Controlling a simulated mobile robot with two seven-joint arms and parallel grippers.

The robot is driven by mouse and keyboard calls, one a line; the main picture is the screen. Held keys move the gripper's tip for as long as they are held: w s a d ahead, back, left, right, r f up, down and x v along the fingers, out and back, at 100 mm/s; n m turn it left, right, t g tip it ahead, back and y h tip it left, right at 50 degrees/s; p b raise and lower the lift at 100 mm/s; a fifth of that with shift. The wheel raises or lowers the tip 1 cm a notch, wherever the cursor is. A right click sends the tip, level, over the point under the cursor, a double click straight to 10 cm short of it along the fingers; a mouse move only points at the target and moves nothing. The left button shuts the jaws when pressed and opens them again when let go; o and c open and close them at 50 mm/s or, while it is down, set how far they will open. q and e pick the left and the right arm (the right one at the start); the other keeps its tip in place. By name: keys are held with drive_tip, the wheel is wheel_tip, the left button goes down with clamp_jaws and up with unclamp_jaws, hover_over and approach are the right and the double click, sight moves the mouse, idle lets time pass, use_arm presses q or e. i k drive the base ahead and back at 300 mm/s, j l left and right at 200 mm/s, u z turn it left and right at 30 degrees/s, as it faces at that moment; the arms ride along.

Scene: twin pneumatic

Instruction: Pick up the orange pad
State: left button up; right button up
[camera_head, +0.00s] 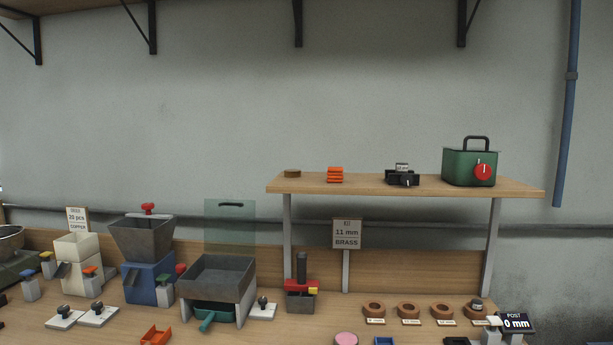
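Several orange items are in view, and I cannot tell for sure which one is the pad. A small orange ribbed block or stack (335,175) lies on the raised wooden shelf, left of its middle. An orange open tray-like piece (156,335) is on the bench at the bottom edge and is partly cut off. A small orange cap (90,271) sits on a grey block beside the cream hopper machine at the left. Neither my left nor my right gripper is in view, and nothing touches these items.
The raised wooden shelf (400,188) also holds a black device (402,177) and a green box with a red dial (469,166). Below stand a blue-based hopper (149,283), a grey tray machine (217,280), a red-black press (301,288) and several brown rings (409,310).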

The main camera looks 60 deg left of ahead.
sight(335, 174)
drive_tip(key=u, duration=1.85)
